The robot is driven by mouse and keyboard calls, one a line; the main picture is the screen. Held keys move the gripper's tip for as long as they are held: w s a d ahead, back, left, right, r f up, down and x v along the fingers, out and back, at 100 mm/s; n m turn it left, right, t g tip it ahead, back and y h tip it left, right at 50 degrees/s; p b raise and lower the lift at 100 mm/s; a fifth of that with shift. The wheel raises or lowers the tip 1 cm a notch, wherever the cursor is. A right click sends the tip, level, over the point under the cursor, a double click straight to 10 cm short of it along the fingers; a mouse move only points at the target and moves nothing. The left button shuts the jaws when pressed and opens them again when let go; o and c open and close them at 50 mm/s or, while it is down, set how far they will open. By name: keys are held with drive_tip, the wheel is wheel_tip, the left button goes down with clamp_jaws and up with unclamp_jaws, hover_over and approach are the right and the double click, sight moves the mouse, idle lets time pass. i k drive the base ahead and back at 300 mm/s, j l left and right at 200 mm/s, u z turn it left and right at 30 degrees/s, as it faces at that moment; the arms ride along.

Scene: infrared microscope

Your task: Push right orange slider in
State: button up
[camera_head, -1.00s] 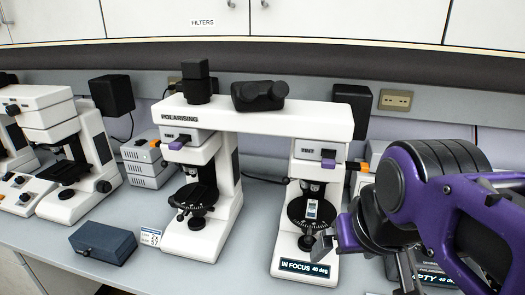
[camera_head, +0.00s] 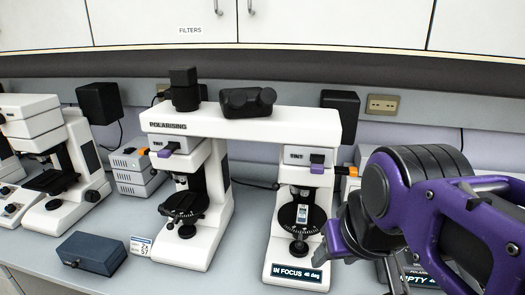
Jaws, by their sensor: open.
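A small orange piece (camera_head: 353,171) shows just right of the right microscope head, beside a black part; it looks like the right orange slider, but I cannot tell how far it sticks out. The right microscope (camera_head: 290,235) is white, with a purple tab (camera_head: 317,168) on its head front and a black round stage with a pale slide. My gripper (camera_head: 345,250) is open, in front and low, right of that stage and below the orange piece. My purple and black arm hides much of the area to the right. Fingertips are partly hidden and small.
A white bridge marked POLARISING (camera_head: 250,122) joins the right microscope to a left one (camera_head: 200,235), which has its own purple tab. A dark blue box (camera_head: 92,253) lies at front left. A grey box (camera_head: 130,172) with an orange part stands behind. Bench between the microscopes is clear.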

sight(352, 172)
drive_tip(key=k+l+u, duration=0.15)
drive_tip(key=k+l, duration=0.15)
drive_tip(key=k, duration=0.2)
drive_tip(key=k+l+u, duration=0.1)
drive_tip(key=l, duration=0.25)
drive_tip(key=k+l+u, duration=0.1)
drive_tip(key=k+l, duration=0.2)
drive_tip(key=k+l+u, duration=0.1)
drive_tip(key=l, duration=0.55)
drive_tip(key=i+j+z, duration=0.2)
drive_tip(key=j, duration=0.15)
drive_tip(key=k+j+z, duration=0.1)
drive_tip(key=j+z, duration=0.15)
drive_tip(key=z, duration=0.2)
drive_tip(key=i+l+u, duration=0.15)
drive_tip(key=u, duration=0.25)
